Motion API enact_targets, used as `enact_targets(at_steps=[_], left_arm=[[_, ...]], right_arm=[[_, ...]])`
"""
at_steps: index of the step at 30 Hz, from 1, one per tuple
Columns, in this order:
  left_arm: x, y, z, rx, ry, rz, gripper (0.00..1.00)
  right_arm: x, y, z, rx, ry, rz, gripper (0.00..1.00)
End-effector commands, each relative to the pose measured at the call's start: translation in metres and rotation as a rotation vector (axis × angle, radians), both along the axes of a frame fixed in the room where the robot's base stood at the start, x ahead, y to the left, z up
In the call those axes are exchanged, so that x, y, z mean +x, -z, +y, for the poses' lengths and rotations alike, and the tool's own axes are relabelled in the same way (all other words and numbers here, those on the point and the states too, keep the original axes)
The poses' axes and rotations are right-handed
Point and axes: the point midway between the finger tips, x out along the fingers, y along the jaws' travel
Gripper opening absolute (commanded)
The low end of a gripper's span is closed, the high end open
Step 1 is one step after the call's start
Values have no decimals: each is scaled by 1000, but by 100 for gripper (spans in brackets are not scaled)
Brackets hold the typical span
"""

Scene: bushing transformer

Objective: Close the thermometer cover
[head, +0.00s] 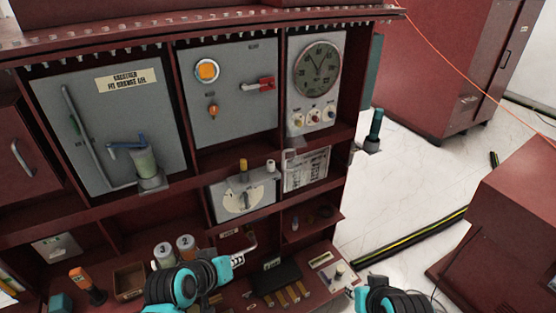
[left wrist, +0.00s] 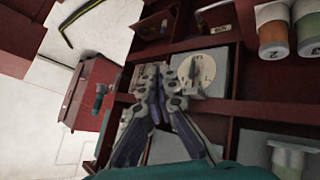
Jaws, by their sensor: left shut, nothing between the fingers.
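No part is clearly marked as a thermometer cover, so I cannot tell which it is. The right column of the red cabinet has a round dark dial (head: 318,68) on a grey panel. Below is an open compartment with a red ledge or flap (head: 318,216). A grey panel with a white half-round dial (head: 240,196) is left of it and also shows in the left wrist view (left wrist: 197,70). My left gripper (head: 236,260) is shut and empty, low in front of the cabinet. Its fingers (left wrist: 163,77) overlap that panel's edge in the wrist view. My right gripper (head: 356,291) is mostly hidden.
Jars (head: 164,254), a bent metal handle (head: 246,243), an orange-topped tool (head: 86,283) and a black box (head: 275,277) are near the lower shelf. A small instrument (head: 335,268) sits at its right end.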

Motion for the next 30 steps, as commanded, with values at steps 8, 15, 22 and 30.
enact_targets(at_steps=[8,15,22,30], left_arm=[[107,-60,-38,-661,-172,-181,0],[153,-83,-17,-1062,-323,-263,0],[166,-86,-11,-1167,-365,-277,0],[209,-84,-30,-1165,-363,-276,0]], right_arm=[[0,-16,0,0,0,0,29],[0,-22,0,0,0,0,29],[0,-22,0,0,0,0,29],[0,-12,0,0,0,0,29]])
